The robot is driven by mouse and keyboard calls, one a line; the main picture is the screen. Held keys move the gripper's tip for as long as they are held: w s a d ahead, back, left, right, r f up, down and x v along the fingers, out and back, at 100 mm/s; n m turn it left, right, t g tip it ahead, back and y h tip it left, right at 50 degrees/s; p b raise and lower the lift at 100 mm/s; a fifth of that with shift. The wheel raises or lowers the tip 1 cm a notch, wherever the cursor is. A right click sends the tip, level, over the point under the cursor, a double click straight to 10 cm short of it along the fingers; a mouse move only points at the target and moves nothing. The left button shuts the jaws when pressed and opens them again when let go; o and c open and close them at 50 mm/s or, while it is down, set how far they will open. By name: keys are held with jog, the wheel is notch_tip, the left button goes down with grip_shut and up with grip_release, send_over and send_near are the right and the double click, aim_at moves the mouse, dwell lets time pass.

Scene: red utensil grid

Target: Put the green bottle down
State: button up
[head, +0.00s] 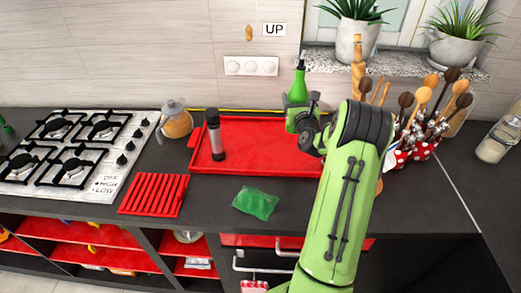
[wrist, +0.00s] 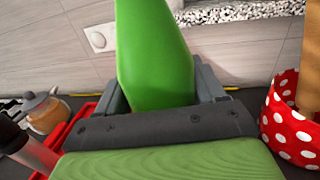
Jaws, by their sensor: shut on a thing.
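The green bottle (head: 298,88) is upright in my gripper (head: 301,106), over the right part of the red tray in the head view. In the wrist view the bottle (wrist: 155,55) fills the middle, between the gripper's grey fingers (wrist: 160,100). My gripper is shut on the bottle's body. The bottle's base is partly hidden by the gripper and arm, so I cannot tell whether it touches the tray.
The red tray (head: 255,165) holds a dark grinder (head: 215,137) at its left. A jar (head: 176,122) stands left of it. Polka-dot pots (head: 424,150) of utensils stand right. A red utensil grid (head: 153,195) and green packet (head: 256,202) lie in front. The tray's middle is clear.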

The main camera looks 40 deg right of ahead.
notch_tip(320, 180, down, 11)
jog(key=b, duration=0.4)
jog(key=o, duration=1.4)
jog(key=shift+o, duration=0.2)
